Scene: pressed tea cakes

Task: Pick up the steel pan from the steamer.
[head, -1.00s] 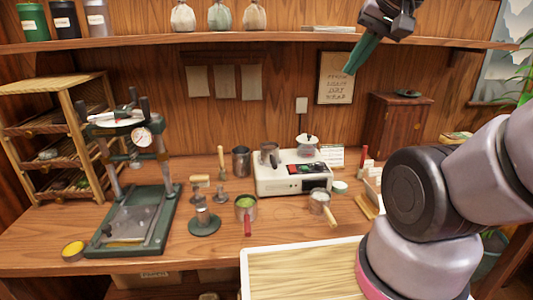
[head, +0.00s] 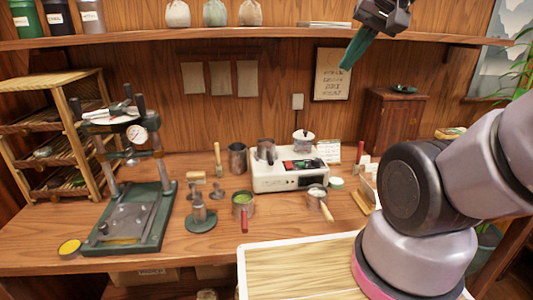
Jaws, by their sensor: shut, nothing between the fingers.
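The steamer (head: 285,184) is a white box with a dark and red panel, standing at the middle of the wooden counter. A small steel pan (head: 266,151) sits upright on its left part. A pale lidded pot (head: 303,143) shows at its back right; I cannot tell whether it rests on the steamer or behind it. My gripper (head: 346,67) has dark green fingers, shut and empty, pointing down and left. It is high up in front of the wall shelf, well above and right of the pan and apart from it.
A press (head: 120,215) stands at left beside a wooden rack (head: 50,90). A red-handled pan (head: 243,205), a wooden-handled pan (head: 317,195) and a steel cup (head: 237,158) stand near the steamer. A pale board (head: 300,275) lies at front. My arm fills the right side.

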